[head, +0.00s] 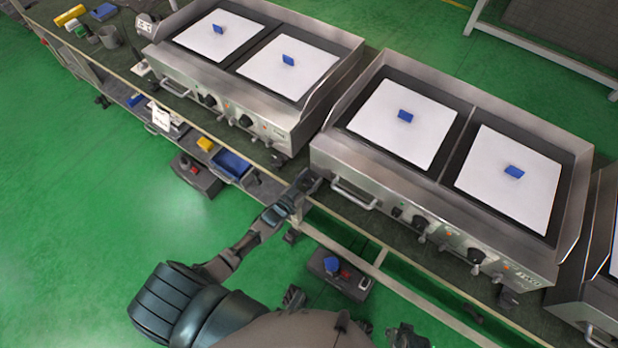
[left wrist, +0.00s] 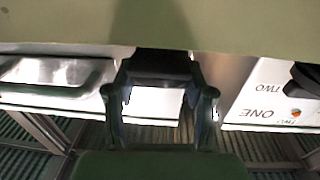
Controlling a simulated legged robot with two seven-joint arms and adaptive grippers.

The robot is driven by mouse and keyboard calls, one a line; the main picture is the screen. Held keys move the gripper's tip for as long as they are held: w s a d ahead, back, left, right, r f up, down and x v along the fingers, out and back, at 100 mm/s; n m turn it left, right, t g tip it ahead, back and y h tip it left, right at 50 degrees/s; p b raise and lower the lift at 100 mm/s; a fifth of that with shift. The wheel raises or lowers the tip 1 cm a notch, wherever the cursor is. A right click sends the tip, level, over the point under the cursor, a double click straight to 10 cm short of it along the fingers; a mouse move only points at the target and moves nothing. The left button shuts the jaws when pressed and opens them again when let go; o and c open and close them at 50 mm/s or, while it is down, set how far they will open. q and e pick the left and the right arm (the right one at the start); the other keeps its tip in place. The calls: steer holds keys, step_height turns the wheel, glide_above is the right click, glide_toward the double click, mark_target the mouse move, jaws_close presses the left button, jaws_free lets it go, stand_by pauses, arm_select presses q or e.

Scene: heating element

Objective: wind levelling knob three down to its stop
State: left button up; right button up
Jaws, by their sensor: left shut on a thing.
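The second steel griddle (head: 440,170) carries two white plates, each with a blue block. My left gripper (head: 309,181) is at its front left corner, low by the bench edge. In the left wrist view the gripper (left wrist: 160,100) has a finger on each side of a dark block-like part (left wrist: 160,66) under the griddle edge. It is shut on this part, which I take to be levelling knob three; no label on it shows. The knob is hidden in the head view. I cannot make out my right gripper; only a dark part of mine shows at the bottom edge.
Another griddle (head: 255,60) stands to the left and part of a third (head: 600,270) at the right. A drawer handle (head: 354,195) and control knobs (head: 420,222) stick out of the front. The lower shelf holds a blue bin (head: 232,164).

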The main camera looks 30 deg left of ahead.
arm_select(q)
steer(key=shift+w+r, duration=0.1)
steer(key=shift+r, duration=0.1)
steer(key=o, duration=1.2)
steer(key=shift+f, duration=0.1)
steer(key=v, duration=1.2)
steer(key=shift+f, duration=0.1)
